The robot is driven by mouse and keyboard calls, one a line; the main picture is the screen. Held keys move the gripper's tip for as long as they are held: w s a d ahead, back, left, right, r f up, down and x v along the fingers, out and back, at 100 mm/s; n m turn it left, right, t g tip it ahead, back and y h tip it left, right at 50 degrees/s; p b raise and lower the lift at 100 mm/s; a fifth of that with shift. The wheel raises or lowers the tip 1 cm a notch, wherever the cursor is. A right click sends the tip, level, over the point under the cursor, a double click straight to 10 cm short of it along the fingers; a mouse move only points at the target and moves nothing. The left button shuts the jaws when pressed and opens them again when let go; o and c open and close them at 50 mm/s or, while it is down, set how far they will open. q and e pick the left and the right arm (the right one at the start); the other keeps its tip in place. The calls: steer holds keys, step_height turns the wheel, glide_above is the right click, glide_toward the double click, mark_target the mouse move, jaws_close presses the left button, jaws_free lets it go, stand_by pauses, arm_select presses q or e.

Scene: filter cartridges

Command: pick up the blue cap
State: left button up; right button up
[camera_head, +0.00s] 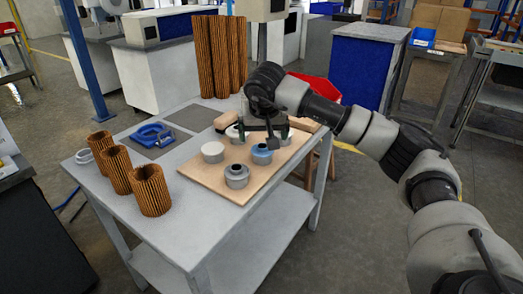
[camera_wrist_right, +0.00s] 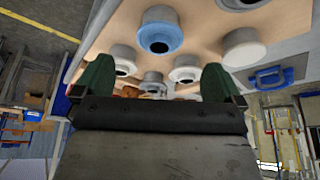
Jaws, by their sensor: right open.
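The blue cap (camera_head: 261,154) stands on a wooden board (camera_head: 205,177) on the grey table, among grey and white caps. In the right wrist view the blue cap (camera_wrist_right: 160,36) shows near the top, a round flanged piece with a dark central hole. My right gripper (camera_head: 263,132) is over the board, just behind and above the blue cap in the head view. Its green fingers (camera_wrist_right: 156,82) are spread apart in the wrist view, with the blue cap beyond them and not between them. My left gripper is not in view.
A grey cap (camera_head: 236,176) and a white cap (camera_head: 213,152) stand close to the blue one. Several brown pleated cartridges (camera_head: 151,190) stand on the table's left. A blue strap wrench (camera_head: 152,134) lies on a dark mat. Tall cartridges (camera_head: 217,55) stand at the back.

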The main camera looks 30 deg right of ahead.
mark_target(262, 146)
steer(key=x, duration=0.6)
steer(key=shift+w+d+f+b, duration=0.15)
steer(key=shift+w+d+b, duration=0.1)
steer(key=shift+w+b, duration=0.15)
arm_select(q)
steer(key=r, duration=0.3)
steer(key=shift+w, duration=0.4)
arm_select(e)
steer(key=shift+c, duration=0.2)
steer(key=c, duration=1)
